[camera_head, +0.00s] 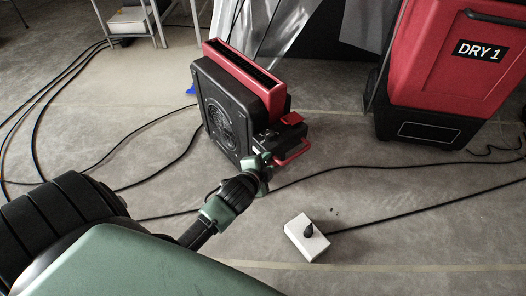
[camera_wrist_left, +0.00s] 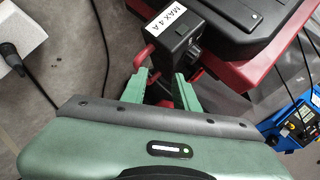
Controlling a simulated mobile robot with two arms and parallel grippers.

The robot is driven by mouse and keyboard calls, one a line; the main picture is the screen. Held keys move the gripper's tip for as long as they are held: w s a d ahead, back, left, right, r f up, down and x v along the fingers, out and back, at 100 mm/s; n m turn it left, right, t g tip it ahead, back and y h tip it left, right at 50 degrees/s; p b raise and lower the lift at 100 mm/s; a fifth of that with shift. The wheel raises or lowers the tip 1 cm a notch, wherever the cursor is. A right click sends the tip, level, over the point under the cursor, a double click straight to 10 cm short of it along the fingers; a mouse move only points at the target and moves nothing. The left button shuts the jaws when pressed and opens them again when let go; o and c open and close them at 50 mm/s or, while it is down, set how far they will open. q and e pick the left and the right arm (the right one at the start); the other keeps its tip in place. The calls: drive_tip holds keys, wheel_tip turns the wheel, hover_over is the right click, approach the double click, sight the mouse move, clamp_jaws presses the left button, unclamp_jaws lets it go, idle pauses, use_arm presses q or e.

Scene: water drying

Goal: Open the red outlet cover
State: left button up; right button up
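The black and red machine (camera_head: 222,112) stands on the floor at the middle of the head view. A small red cover (camera_head: 292,118) sits on its right side, above a red loop-like bar (camera_head: 293,154). My left gripper (camera_head: 262,164) is low at this side, close to the black housing. In the left wrist view, my left gripper's green fingers (camera_wrist_left: 160,88) are apart. Beyond them is a black box (camera_wrist_left: 180,40) labelled "MAX 4 A", with a red bar (camera_wrist_left: 143,55) beside it. I cannot tell whether a finger touches the bar. My right gripper is not in view.
A white box with a black plug (camera_head: 306,238) lies on the floor to the right of my left gripper. A large red "DRY 1" machine (camera_head: 450,60) stands at the back right. Black cables (camera_head: 400,167) cross the floor. A blue device (camera_wrist_left: 295,125) shows in the left wrist view.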

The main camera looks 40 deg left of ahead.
use_arm(q)
drive_tip(key=s+d+f+n+g, duration=0.1)
drive_tip(key=s+d+n+g, duration=0.1)
drive_tip(key=s, duration=0.4)
drive_tip(key=shift+s+d+n+g, duration=0.2)
drive_tip(key=shift+d+n+g, duration=0.1)
drive_tip(key=shift+d+n, duration=0.15)
drive_tip(key=shift+f, duration=0.1)
